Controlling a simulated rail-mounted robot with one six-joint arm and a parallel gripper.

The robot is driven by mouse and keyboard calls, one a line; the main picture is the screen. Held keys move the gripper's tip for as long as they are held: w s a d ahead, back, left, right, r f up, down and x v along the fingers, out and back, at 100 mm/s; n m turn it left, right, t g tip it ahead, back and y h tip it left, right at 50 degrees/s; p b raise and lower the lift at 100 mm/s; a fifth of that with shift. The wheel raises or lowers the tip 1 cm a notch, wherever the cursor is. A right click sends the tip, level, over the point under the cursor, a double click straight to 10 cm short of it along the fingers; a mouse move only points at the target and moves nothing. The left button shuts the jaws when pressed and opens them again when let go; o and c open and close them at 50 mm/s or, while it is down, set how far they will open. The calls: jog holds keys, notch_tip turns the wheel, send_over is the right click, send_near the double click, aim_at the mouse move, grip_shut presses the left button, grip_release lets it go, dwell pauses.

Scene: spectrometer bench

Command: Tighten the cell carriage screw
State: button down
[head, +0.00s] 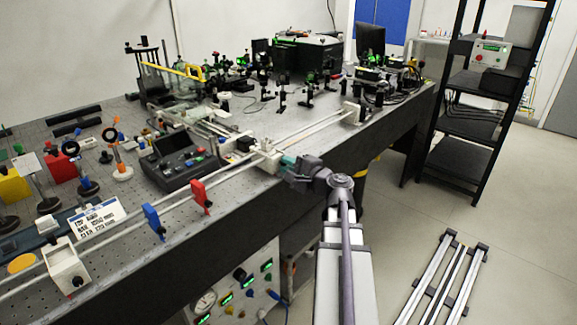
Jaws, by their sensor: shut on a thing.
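The cell carriage (265,160) is a pale block on the white double rail along the bench's front edge. My gripper (284,164) reaches it from the right, with its teal fingertips against the carriage's front side. The jaws are shut at the place of the carriage screw. The screw itself is hidden by the fingertips, and the view is too small to show its turn or how far it is in.
Red (201,196) and blue (153,221) plates stand on the rail to the left. A dark control box (172,162) lies behind it. Optics crowd the bench behind. A black shelf (475,105) stands at right; the floor in front is mostly free.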

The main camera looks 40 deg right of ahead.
dwell(0.4)
jog(key=c, duration=1.1)
grip_release()
jog(key=s, duration=0.3)
jog(key=s+d, duration=0.1)
jog(key=s, duration=0.6)
jog(key=shift+s+d, duration=0.15)
jog(key=shift+s, duration=0.25)
jog(key=a+f+n+g+y+p, duration=0.2)
jog(key=a+f+n+g+p, duration=0.55)
jog(key=a+n+g, duration=0.5)
jog(key=a+r+n+g+h+p, duration=0.1)
jog(key=a+r+n+p, duration=0.1)
jog(key=a, duration=0.5)
jog(key=w+a+r+n+g+h+p, duration=0.1)
jog(key=a+r+n+g+p, duration=0.1)
jog(key=a, duration=0.6)
jog(key=w+a+r+n+g+h+p, duration=0.1)
jog(key=a+r+n+g+h+p, duration=0.1)
jog(key=a, duration=0.5)
jog(key=shift+w+a+r+n+p, duration=0.2)
jog(key=shift+n+p, duration=0.45)
jog(key=shift+p, duration=0.75)
